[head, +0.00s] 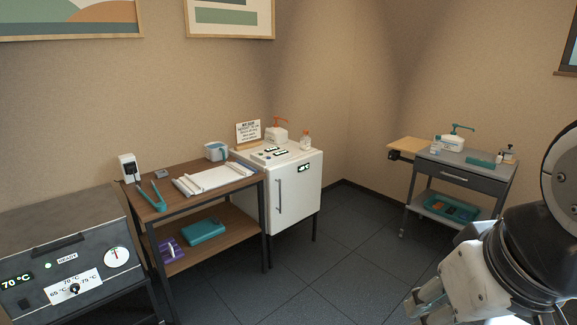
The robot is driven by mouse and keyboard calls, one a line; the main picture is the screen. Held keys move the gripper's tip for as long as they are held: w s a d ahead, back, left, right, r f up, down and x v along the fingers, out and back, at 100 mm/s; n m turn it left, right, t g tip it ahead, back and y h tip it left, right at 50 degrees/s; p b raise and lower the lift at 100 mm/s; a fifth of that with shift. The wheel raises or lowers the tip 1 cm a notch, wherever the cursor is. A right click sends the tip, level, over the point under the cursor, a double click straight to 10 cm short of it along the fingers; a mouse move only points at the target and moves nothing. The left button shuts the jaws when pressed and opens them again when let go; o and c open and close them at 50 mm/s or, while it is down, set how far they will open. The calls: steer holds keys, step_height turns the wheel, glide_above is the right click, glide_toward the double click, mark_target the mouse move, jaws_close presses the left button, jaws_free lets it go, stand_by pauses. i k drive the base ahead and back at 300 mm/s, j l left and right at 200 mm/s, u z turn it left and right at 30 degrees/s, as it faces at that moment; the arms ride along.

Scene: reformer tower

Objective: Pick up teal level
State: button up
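I cannot tell for certain which thing is the teal level. A small teal block (481,160) lies on top of the grey cart (450,158) at the right. A teal case (204,231) lies on the lower shelf of the wooden table. A teal two-armed tool (152,195) lies on the tabletop at the left. Teal items (450,208) sit in a tray on the cart's lower shelf. My gripper (424,301) is low at the right, in front of the cart and apart from all of these. Its fingertips are small and partly hidden, so its opening is unclear.
A control oven (60,250) is at the left. The tiled floor between fridge and cart is clear.

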mark_target(478, 161)
steer(key=i+j, duration=0.1)
steer(key=i, duration=0.85)
steer(key=i+z, duration=0.15)
steer(key=i, duration=0.85)
steer(key=i+j+z, duration=0.15)
steer(key=i+z, duration=0.35)
steer(key=i+j+z, duration=0.35)
steer(key=z, duration=0.15)
steer(key=i+j+z, duration=0.3)
steer(key=j+z, duration=0.15)
steer(key=i+j+z, duration=0.45)
steer(key=j, duration=0.15)
steer(key=j+z, duration=0.2)
steer(key=j, duration=0.15)
steer(key=i+j+z, duration=0.15)
steer(key=i, duration=0.3)
steer(key=i+j+z, duration=0.15)
steer(key=i, duration=0.35)
steer(key=i+j+z, duration=0.15)
steer(key=i, duration=0.3)
steer(key=i+j+z, duration=0.15)
steer(key=i, duration=0.25)
steer(key=j, duration=0.1)
